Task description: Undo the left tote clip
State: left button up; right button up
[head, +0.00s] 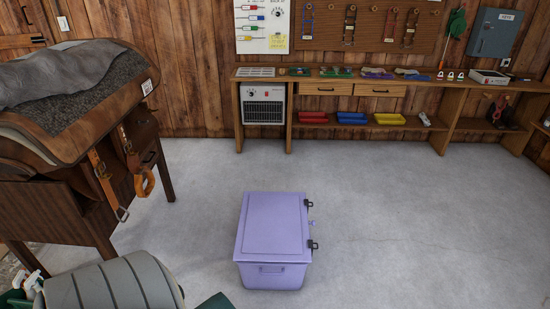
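A purple lidded tote (273,227) stands on the floor in the lower middle of the head view. Its lid is down. Two dark clips sit along its right edge: a far clip (307,203) and a near clip (314,245). A small purple tab (311,223) sits between them. From this view I cannot tell which clip is the left one or whether either is fastened. Neither of my grippers shows in the view.
A saddle stand (75,200) with hanging straps is at left. A grey ribbed padded object (115,285) and spray bottles (32,283) are at lower left. A wooden bench (400,87) lines the back wall. The floor right of the tote is clear.

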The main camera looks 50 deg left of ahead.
aim_at(311, 242)
jog(key=i+l+u, duration=0.2)
jog(key=u, duration=0.2)
jog(key=i+l+u, duration=0.15)
jog(key=l+u, duration=0.25)
jog(key=i+l+u, duration=0.1)
jog(key=l+u, duration=1.05)
jog(key=i+l, duration=0.2)
jog(key=i+j+z, duration=0.9)
jog(key=i+j, duration=0.15)
jog(key=j, duration=0.25)
